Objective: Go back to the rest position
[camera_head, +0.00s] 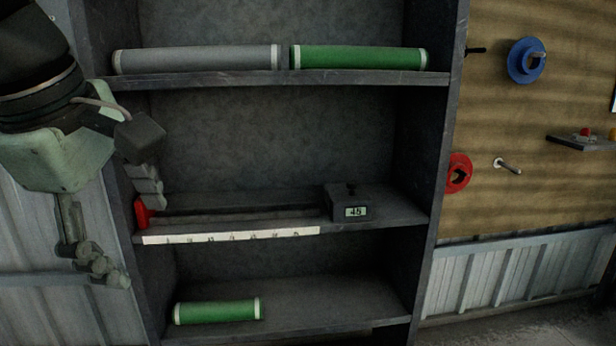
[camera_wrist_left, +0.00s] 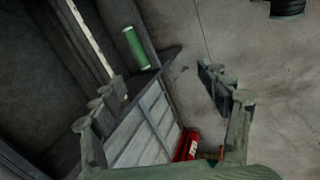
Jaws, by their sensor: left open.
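My left gripper (camera_head: 137,240) is at the left side of the shelf unit, in front of its left upright. Its two fingers are spread apart with nothing between them. The wrist view also shows the open, empty left gripper (camera_wrist_left: 161,84). My right gripper is in neither view.
The shelf unit (camera_head: 430,160) holds a grey roll (camera_head: 196,59) and a green roll (camera_head: 358,58) on top. Below are a white scale strip (camera_head: 232,236), a red end piece (camera_head: 141,213) and a display box (camera_head: 349,203). A shorter green roll (camera_head: 217,311) lies on the bottom shelf.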

